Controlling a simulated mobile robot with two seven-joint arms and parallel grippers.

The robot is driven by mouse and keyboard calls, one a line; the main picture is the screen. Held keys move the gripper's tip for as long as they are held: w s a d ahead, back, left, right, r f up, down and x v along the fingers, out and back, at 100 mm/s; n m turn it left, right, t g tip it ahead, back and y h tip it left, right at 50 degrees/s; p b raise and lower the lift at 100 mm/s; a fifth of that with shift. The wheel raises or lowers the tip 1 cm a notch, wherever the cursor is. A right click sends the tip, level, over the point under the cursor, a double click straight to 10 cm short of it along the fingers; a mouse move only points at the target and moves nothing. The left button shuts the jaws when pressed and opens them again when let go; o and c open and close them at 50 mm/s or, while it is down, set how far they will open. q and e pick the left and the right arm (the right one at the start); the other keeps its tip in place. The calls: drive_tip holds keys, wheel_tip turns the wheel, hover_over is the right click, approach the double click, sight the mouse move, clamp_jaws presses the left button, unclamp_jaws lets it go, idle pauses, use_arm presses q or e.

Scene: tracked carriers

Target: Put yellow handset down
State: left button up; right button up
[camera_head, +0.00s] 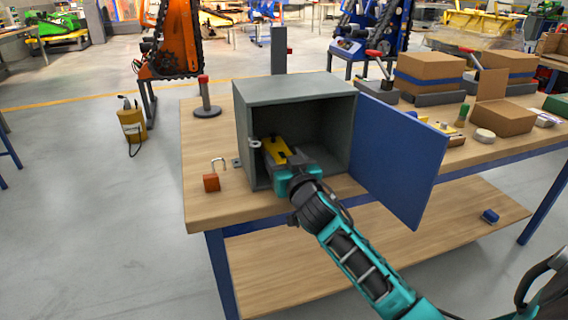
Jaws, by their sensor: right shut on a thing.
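The yellow handset (276,149) is at the mouth of a grey metal cabinet (294,86) on the wooden workbench. My right gripper (289,169) is shut on the handset, at the near end of it, and reaches in through the open front. The gripper and wrist hide part of the handset, and I cannot tell whether it touches the cabinet floor. The blue cabinet door (398,155) stands wide open to the right. My left gripper is not in view.
An open padlock (212,181) lies on the bench left of the cabinet. A red-topped post (205,98) stands behind it. Cardboard boxes (430,68) and small items are on the right. The open door stands close beside my right arm.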

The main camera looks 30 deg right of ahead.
drive_tip(key=shift+f, duration=0.1)
drive_tip(key=o, duration=1.2)
drive_tip(key=shift+r, duration=0.25)
drive_tip(key=p+v, duration=0.1)
drive_tip(key=v, duration=1.1)
drive_tip(key=s+a+f+n+g+y, duration=0.1)
drive_tip(key=s+a+f+g+y, duration=0.1)
drive_tip(key=s+a+f, duration=0.2)
drive_tip(key=s+a+f+n+g+y, duration=0.2)
drive_tip(key=s+a+f, duration=0.2)
drive_tip(key=f, duration=0.5)
drive_tip(key=s+a+f+n+g+y, duration=0.2)
drive_tip(key=s+a+f+y, duration=0.1)
drive_tip(key=a+f, duration=0.3)
drive_tip(key=shift+s+a+f+g, duration=0.2)
drive_tip(key=shift+s+a+g, duration=0.2)
drive_tip(key=shift+s+a, duration=0.55)
